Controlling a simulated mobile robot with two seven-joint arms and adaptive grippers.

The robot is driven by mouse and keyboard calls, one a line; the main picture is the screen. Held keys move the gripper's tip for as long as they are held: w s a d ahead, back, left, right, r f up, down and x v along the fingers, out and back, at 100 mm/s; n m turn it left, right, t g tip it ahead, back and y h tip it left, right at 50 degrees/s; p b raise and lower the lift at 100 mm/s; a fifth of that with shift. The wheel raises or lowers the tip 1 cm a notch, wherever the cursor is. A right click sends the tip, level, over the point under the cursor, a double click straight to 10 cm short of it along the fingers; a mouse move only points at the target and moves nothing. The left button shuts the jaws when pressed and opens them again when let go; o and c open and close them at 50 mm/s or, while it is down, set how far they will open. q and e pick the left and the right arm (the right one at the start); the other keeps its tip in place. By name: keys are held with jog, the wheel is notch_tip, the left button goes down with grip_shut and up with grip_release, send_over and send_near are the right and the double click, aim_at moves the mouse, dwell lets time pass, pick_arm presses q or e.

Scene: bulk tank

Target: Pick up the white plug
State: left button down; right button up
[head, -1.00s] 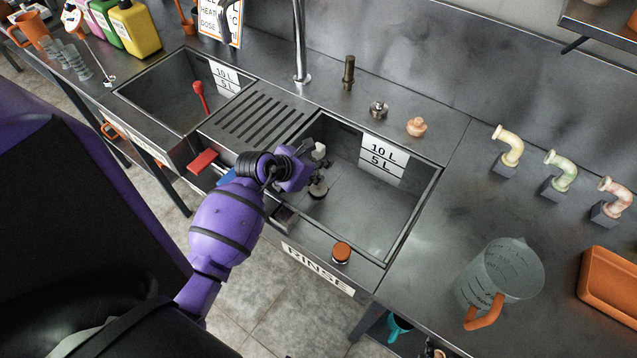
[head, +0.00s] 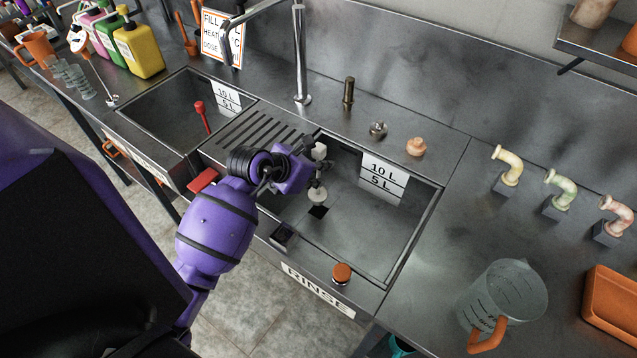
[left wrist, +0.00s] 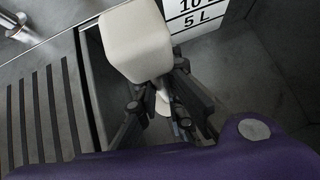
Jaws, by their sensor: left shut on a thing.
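The white plug has a pale block-shaped top (head: 320,151) and a round pale disc (head: 317,195) below it, in the right-hand rinse basin. In the left wrist view its white block (left wrist: 137,42) stands large in front of the fingers. My left gripper (head: 311,168) reaches in over the basin's left edge and is shut on the plug between block and disc. In the left wrist view the fingers (left wrist: 165,98) close around its stem, with part of the disc beyond. The disc hangs above the basin floor, next to a dark square drain opening (head: 318,212). My right gripper is not in view.
The rinse basin (head: 360,235) is otherwise empty, with a level label (head: 385,178) on its back wall. A ribbed drainboard (head: 262,128) lies left of it. A tap (head: 300,60) stands behind. An orange-topped knob (head: 342,273) sits on the front rim; a jug (head: 503,300) stands right.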

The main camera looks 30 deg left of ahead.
pick_arm(q)
notch_tip(320, 180, up, 10)
jog(key=w+t+p, duration=0.1)
jog(key=p, duration=0.1)
jog(key=shift+w, duration=0.35)
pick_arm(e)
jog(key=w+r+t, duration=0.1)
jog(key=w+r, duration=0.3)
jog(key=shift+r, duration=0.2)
pick_arm(q)
jog(key=shift+r, duration=0.1)
jog(key=shift+r, duration=1.9)
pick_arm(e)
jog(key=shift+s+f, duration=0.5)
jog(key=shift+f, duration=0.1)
